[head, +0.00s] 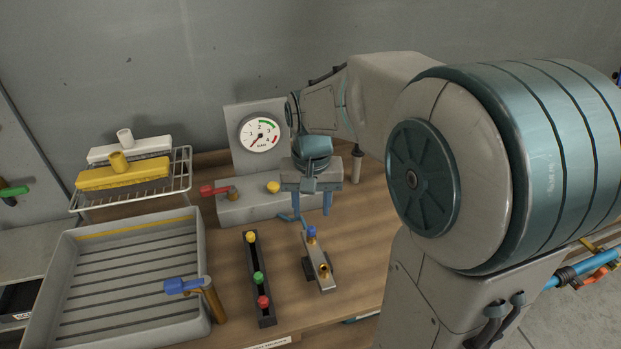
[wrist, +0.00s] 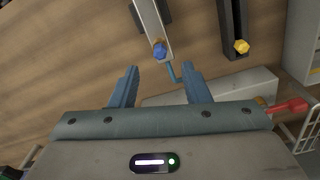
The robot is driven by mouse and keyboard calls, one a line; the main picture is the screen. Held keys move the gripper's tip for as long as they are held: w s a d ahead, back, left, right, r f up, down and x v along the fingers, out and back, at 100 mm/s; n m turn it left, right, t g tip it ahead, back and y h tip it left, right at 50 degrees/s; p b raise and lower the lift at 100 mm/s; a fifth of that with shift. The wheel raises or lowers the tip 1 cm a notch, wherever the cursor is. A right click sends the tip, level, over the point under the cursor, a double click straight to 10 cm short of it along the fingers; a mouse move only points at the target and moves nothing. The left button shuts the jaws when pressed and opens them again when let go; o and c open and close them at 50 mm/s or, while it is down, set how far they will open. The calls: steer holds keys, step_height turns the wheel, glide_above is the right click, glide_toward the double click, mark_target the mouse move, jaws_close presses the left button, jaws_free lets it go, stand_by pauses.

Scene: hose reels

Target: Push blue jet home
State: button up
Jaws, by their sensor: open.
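The jet's blue head also shows in the wrist view (wrist: 160,50). How deeply the jet is seated cannot be told. My gripper (head: 311,210) is open and empty, pointing down just behind the jet. In the wrist view its two blue fingers (wrist: 160,70) are spread, with the jet just beyond the gap between their tips. I see no contact.
A dark rack (head: 264,297) left of the block holds yellow, green and red jets. Behind stands a grey base with a red lever (head: 214,190) and a gauge (head: 261,132). A grey tray (head: 130,270), a blue-handled tap (head: 190,287) and a wire rack (head: 180,180) are left.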

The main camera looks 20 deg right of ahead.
mark_target(311, 228)
step_height(311, 228, up, 8)
stand_by(0.6)
